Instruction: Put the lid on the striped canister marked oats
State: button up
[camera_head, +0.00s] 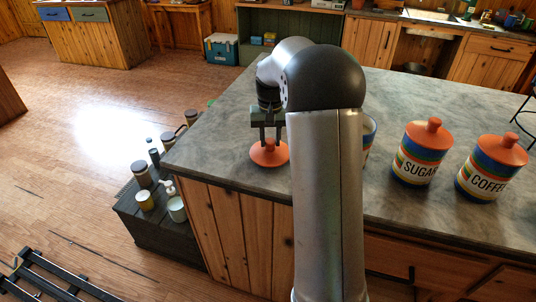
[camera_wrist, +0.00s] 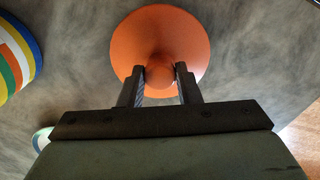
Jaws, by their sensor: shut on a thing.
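The orange round lid (camera_head: 269,155) is at the left end of the grey counter, with its knob up. My gripper (camera_head: 269,140) is shut on the lid's knob from above; the wrist view shows the lid (camera_wrist: 160,25) with a finger on each side of the knob. I cannot tell whether the lid touches the counter. A striped canister (camera_head: 370,135) stands to the right, mostly hidden behind my arm, its label unseen. In the wrist view, a striped canister (camera_wrist: 14,55) is cut off at the left edge.
Lidded canisters marked SUGAR (camera_head: 417,158) and COFFEE (camera_head: 490,170) stand farther right on the counter (camera_head: 400,88). A dark wire stand (camera_head: 527,120) is at the right edge. A dark crate (camera_head: 155,225) with jars and bottles sits below the counter's left end.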

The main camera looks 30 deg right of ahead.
jog(key=shift+r, duration=0.25)
jog(key=shift+r+p, duration=1.4)
jog(key=shift+r, duration=0.25)
jog(key=shift+a+p, duration=0.25)
jog(key=shift+p, duration=0.05)
jog(key=s+a+f+n+p, duration=0.1)
jog(key=a+n+p, duration=0.1)
jog(key=a+p, duration=0.3)
jog(key=s+a+f+n+p, duration=0.1)
jog(key=a+p, duration=0.3)
jog(key=a, duration=0.6)
jog(key=shift+s+a+f+n+p, duration=0.25)
jog(key=shift+s+f+n+p, duration=0.1)
jog(key=shift+s+n, duration=0.3)
jog(key=shift+w, duration=0.1)
